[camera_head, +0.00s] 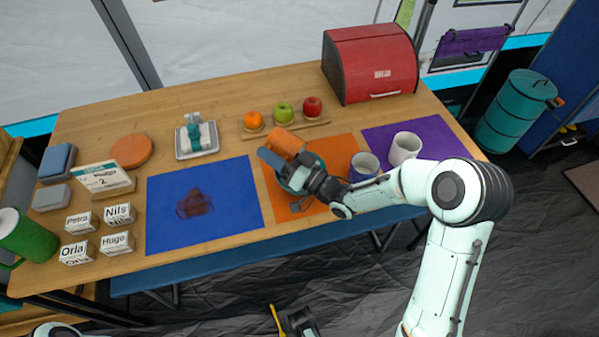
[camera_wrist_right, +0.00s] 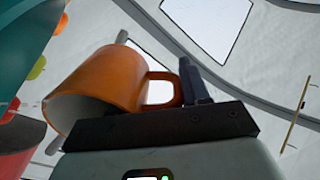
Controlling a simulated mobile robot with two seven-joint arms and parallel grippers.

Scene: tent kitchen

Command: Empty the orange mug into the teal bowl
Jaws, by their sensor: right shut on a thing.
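The orange mug (camera_head: 286,141) is tilted onto its side in my right gripper (camera_head: 284,161), above the back part of the teal bowl (camera_head: 318,160). In the right wrist view the orange mug (camera_wrist_right: 105,82) shows its pale inside at the lower left, and its handle is at the dark jaws (camera_wrist_right: 190,100). No contents show in the visible part of the mug. The teal bowl stands on the orange mat and is mostly hidden by my right gripper and wrist. A dark part at the bottom edge of the head view may be my left gripper (camera_head: 298,322); its jaws are unclear.
The orange mat (camera_head: 345,147) lies between a blue mat (camera_head: 235,190) and a purple mat (camera_head: 437,135). A blue mug (camera_head: 364,162) and a white mug (camera_head: 404,148) stand close to my right forearm. Behind are a fruit board (camera_head: 268,131) and a red bread box (camera_head: 370,62).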

